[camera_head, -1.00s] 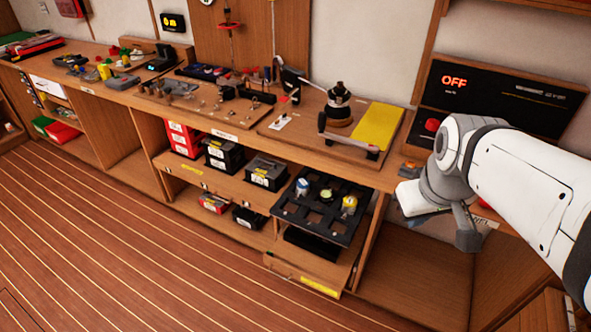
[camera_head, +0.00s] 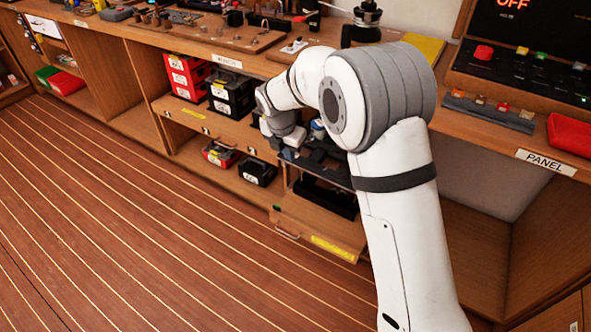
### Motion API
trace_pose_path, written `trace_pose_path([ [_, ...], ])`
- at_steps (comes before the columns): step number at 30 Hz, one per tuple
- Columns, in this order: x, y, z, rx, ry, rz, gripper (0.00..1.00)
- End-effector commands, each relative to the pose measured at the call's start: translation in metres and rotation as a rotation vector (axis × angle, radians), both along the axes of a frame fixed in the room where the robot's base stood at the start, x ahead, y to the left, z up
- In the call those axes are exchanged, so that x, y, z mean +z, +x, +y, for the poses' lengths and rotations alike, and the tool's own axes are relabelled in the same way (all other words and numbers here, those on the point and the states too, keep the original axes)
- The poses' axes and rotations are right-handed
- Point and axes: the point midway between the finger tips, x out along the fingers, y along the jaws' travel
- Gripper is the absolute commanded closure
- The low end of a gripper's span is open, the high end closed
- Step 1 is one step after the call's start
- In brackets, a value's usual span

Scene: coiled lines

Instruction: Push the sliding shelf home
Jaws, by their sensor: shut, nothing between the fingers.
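The sliding shelf is a wooden board (camera_head: 320,228) low in the cabinet under the bench. It stands out past the cabinet front, with a handle and a yellow label on its front edge. A black rack with round holes (camera_head: 325,160) sits above it, largely hidden behind my arm; a blue-and-white container (camera_head: 318,129) shows in it. My gripper (camera_head: 290,153) is shut and empty, pointing down by the left side of the rack. It is above the wooden board and apart from its front edge. Whether it touches the rack I cannot tell.
Black bins (camera_head: 232,92) and red boxes (camera_head: 187,75) stand on the shelf to the left. A small black bin (camera_head: 257,171) is on the lower shelf near my gripper. The striped floor (camera_head: 150,240) in front is clear. My arm hides the right side of the cabinet.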

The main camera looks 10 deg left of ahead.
Motion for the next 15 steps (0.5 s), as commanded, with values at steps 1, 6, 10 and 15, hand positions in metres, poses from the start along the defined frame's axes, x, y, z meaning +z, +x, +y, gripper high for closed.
trace_pose_path([
  [1,-0.006,0.001,0.002,0.013,-0.003,0.001,1.0],
  [6,-0.027,0.005,0.001,0.017,-0.005,0.002,1.0],
  [10,-0.055,0.011,-0.002,0.016,-0.005,0.003,1.0],
  [15,-0.09,0.02,-0.005,0.014,-0.005,0.003,1.0],
])
